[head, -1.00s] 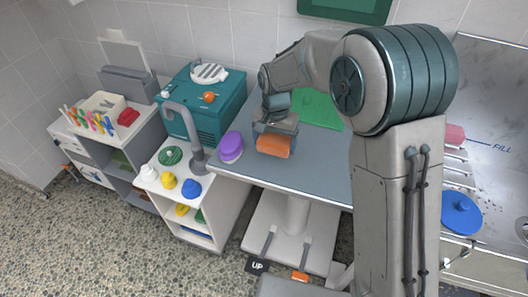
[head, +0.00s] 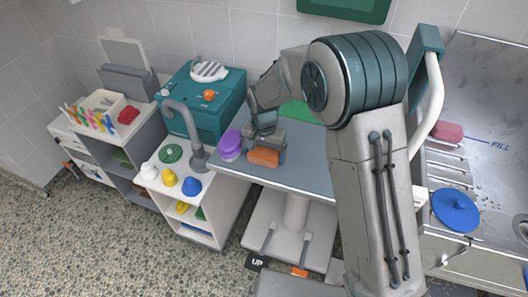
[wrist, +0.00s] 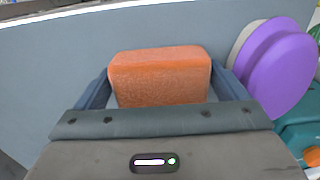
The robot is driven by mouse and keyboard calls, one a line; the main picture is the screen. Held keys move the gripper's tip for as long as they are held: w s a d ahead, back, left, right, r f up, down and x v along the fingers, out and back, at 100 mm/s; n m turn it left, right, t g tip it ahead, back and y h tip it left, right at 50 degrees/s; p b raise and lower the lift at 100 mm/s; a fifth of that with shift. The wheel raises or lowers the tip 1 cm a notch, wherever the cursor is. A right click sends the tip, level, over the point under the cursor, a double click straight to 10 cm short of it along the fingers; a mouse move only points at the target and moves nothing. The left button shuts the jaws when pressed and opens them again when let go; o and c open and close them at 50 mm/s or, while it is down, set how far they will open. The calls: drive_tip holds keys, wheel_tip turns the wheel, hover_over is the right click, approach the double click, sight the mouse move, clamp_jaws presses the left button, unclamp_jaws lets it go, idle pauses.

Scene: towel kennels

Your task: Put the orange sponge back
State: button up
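The orange sponge (head: 264,157) is a rough-surfaced block at the near left part of the grey-blue table (head: 310,180). In the wrist view the sponge (wrist: 160,78) sits between the two fingers of my gripper (wrist: 165,92). My gripper (head: 267,147) is shut on it, with a finger along each side. The sponge is low over the table; I cannot tell whether its underside touches the top.
A purple round object (head: 231,145) stands close to the left of the sponge. A teal machine (head: 200,105) and a grey tap (head: 190,130) are farther left. A green mat (head: 295,109) lies behind. A steel tub with a pink block (head: 447,131) is at right.

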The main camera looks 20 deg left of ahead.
sight(264, 151)
drive_tip(key=shift+r, duration=0.1)
wheel_tip(264, 151, up, 12)
drive_tip(key=s+d+r, duration=0.1)
drive_tip(key=d+r, duration=0.3)
drive_tip(key=d, duration=0.4)
drive_tip(key=s+d+t, duration=0.1)
drive_tip(key=s+d, duration=0.5)
drive_tip(key=d, duration=0.1)
drive_tip(key=s+d+r+t, duration=0.1)
drive_tip(key=s+d, duration=0.5)
drive_tip(key=d, duration=0.1)
drive_tip(key=s+d+n+t, duration=0.1)
drive_tip(key=s+d, duration=0.5)
drive_tip(key=d, duration=0.1)
drive_tip(key=shift+s+d+r, duration=0.1)
drive_tip(key=shift+d+r, duration=0.15)
drive_tip(key=shift+d, duration=0.15)
